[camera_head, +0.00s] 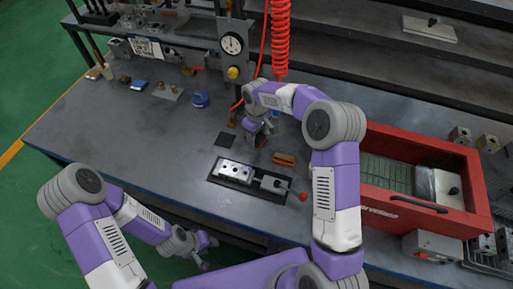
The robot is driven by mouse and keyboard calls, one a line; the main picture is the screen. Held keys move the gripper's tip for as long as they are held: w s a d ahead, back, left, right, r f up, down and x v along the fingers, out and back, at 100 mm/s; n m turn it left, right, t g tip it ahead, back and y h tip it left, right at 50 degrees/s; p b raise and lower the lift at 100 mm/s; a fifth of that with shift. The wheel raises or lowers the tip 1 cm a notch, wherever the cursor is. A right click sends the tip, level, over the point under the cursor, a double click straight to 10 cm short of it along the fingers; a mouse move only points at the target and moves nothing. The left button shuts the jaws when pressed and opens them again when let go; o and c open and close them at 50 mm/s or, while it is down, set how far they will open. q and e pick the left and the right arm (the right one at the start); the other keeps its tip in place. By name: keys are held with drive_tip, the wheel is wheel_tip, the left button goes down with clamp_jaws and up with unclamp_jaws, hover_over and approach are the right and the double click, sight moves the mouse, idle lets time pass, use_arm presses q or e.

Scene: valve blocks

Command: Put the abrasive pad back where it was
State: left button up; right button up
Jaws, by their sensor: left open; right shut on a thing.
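My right gripper (258,137) is low over the middle of the table, shut on what looks like the abrasive pad (257,143). The pad is a small dark reddish piece, mostly hidden by the gripper. I cannot tell whether it touches the table. A flat dark square (225,140) lies on the table just left of this gripper. My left gripper (208,256) is open and empty, in front of the table's front edge.
A valve block (236,171) sits in a dark fixture with a red-knobbed handle (303,197). An orange-brown block (284,158) lies behind it. A red box (405,212) stands at right, and a blue round item (200,99) at the back.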

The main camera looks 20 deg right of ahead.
sight(257, 151)
wheel_tip(257, 151, down, 7)
drive_tip(key=shift+r+b, duration=0.1)
drive_tip(key=shift+b, duration=0.35)
drive_tip(key=o, duration=1)
drive_tip(key=shift+r, duration=0.1)
wheel_tip(257, 151, up, 12)
drive_tip(key=shift+f+p, duration=0.1)
drive_tip(key=shift+p, duration=0.9)
